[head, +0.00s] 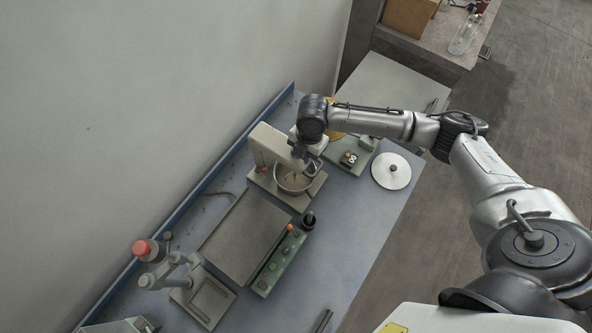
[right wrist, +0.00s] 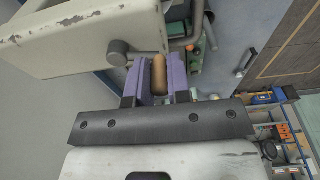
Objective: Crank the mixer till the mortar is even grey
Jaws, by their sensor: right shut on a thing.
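The cream mixer (head: 267,146) stands on the blue bench in the head view, with a metal bowl (head: 293,184) under its head. The bowl's contents look greyish, but they are too small and partly covered to judge evenness. My right gripper (head: 303,154) is at the head of the mixer, above the bowl. In the right wrist view, its purple fingers are shut on the brown crank handle (right wrist: 159,74), one finger on each side. The mixer's cream housing (right wrist: 80,42) fills the upper left there, with a grey crank pivot (right wrist: 118,52) beside the handle. My left gripper is out of view.
A stand with a red knob (head: 142,248) is at lower left. A white disc (head: 391,171) and a green scale (head: 347,158) are to the right. Bare bench lies at the front right.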

